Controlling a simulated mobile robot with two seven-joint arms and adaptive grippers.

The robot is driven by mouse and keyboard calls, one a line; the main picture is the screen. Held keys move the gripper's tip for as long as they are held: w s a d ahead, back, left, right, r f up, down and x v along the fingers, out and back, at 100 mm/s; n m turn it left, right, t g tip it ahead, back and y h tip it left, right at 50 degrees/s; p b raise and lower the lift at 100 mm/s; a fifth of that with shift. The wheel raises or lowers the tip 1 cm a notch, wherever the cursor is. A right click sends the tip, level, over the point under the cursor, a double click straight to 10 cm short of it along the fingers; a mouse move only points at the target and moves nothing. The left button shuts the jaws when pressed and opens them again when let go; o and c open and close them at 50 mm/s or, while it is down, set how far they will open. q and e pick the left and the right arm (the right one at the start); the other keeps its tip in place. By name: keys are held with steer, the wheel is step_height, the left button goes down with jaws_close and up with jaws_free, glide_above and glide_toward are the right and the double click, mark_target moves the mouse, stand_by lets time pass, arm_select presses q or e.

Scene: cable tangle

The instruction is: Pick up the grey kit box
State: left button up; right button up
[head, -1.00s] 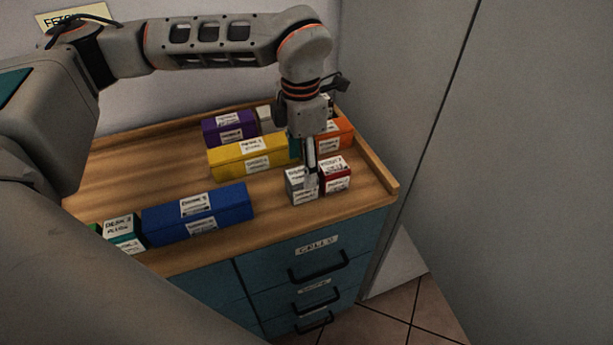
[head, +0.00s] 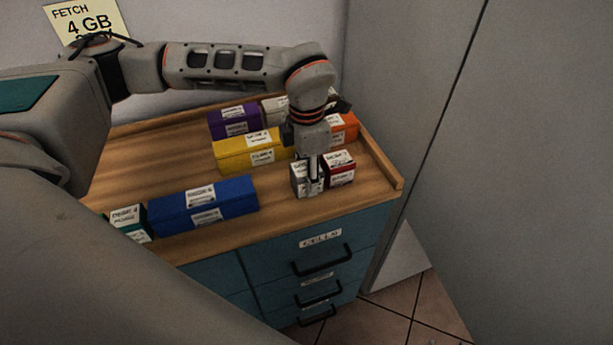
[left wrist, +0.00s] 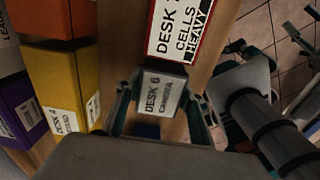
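The grey kit box (head: 300,183) stands upright near the front right of the wooden top, left of the red box (head: 342,168). My left gripper (head: 313,180) points down at it, with a finger in the narrow space by the red box. In the left wrist view the grey box (left wrist: 162,92), labelled DESK 6 CAMERA, sits between the two fingers of my left gripper (left wrist: 162,108). The fingers look open, with small gaps at the box's sides. My right gripper is not in the head view; grey arm parts at the right of the wrist view do not show its state clearly.
A yellow box (head: 240,152), a purple box (head: 234,122) and an orange box (head: 346,128) stand behind. A raised wooden rim (head: 378,160) and a cabinet wall bound the right.

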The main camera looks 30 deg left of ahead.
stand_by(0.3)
arm_select(q)
step_height(320, 180, up, 20)
steer(key=m, duration=2.3)
glide_above(300, 172)
steer(key=f, duration=1.2)
steer(key=shift+w+p, duration=0.35)
steer(key=shift+w, duration=0.05)
steer(key=f+m, duration=0.1)
steer(key=m, duration=0.1)
steer(key=f+m, duration=0.1)
steer(key=m, duration=0.1)
steer(key=shift+s+f+m, duration=0.25)
steer(key=shift+s+m, duration=0.05)
steer(key=shift+s, duration=0.05)
steer(key=shift+s, duration=0.1)
